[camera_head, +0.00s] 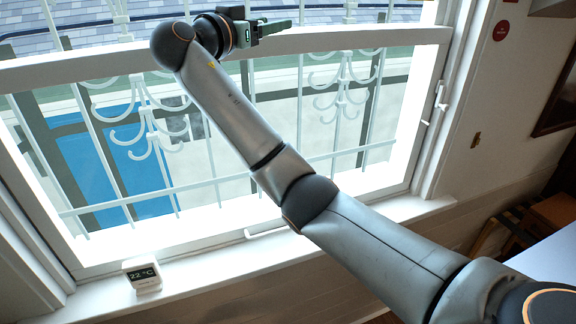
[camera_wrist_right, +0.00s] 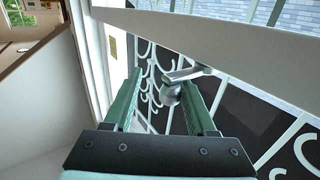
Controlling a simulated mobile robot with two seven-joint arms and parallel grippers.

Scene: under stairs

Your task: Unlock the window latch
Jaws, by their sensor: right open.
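The window latch (camera_wrist_right: 172,88) is a small silver lever with a rounded knob on the window's white rail, in the right wrist view. My right gripper (camera_wrist_right: 162,79) is open, and its two green fingers point toward the latch. The knob lies between the fingertips in the picture, closer to the right finger; I cannot tell whether they touch. In the head view the right gripper (camera_head: 281,26) is at the top, against the window's middle rail (camera_head: 345,40). I cannot make out the latch there. My left gripper is not in view.
White scrolled bars (camera_head: 140,110) stand behind the glass. A small white thermometer (camera_head: 142,276) sits on the window sill (camera_head: 200,287). The right window jamb has a white handle (camera_head: 439,97). A wooden chair (camera_head: 510,228) stands at the right.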

